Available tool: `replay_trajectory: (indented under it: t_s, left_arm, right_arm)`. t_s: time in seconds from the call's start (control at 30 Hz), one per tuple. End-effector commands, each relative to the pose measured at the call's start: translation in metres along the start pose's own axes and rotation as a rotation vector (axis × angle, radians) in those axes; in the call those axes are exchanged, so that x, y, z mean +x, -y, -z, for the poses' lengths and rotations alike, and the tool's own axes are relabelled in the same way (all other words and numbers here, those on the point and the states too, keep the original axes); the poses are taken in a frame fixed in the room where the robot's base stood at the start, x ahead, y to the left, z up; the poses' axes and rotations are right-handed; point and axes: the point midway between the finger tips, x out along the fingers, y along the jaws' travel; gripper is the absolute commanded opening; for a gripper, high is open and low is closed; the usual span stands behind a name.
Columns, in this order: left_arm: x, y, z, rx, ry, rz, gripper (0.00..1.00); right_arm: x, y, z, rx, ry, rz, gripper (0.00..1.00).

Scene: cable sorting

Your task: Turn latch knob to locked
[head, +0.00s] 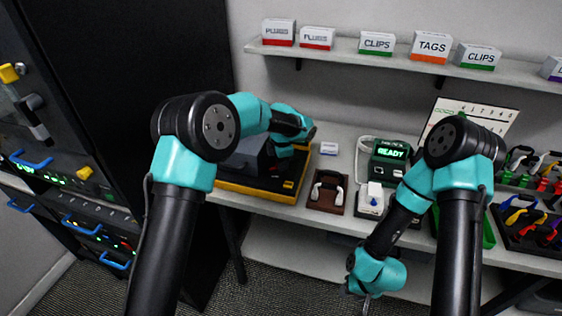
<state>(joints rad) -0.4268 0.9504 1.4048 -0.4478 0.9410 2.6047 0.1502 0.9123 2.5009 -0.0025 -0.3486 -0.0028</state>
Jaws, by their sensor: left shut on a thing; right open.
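No latch knob can be made out for certain; yellow knobs show on the dark rack at left, one at upper left (8,73) and one lower (84,173). My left gripper (274,152) is down at a black-and-yellow case (262,189) on the bench. It is shut on a part of the case's top, mostly hidden behind my wrist, so I cannot tell the part or its turn. My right gripper (366,298) hangs low in front of the bench, away from everything, open and empty.
A brown tray with a cable (327,190), a green READY box (389,152) and a white device (371,199) stand right of the case. Colored connectors fill racks (527,228) at right. Labelled boxes (430,46) line the shelf above. Floor space before the bench is clear.

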Motion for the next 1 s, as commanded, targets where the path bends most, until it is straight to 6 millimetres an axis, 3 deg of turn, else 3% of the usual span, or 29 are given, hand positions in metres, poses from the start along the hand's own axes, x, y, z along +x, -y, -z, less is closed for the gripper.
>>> replay_trajectory:
  t_s: [1.0]
  left_arm:
    - [-0.0004, 0.0015, 0.0018, 0.749, 0.044, -0.001, 0.13]
  right_arm:
    - [0.0, 0.0, 0.0, 0.0, 0.0, 0.0, 0.43]
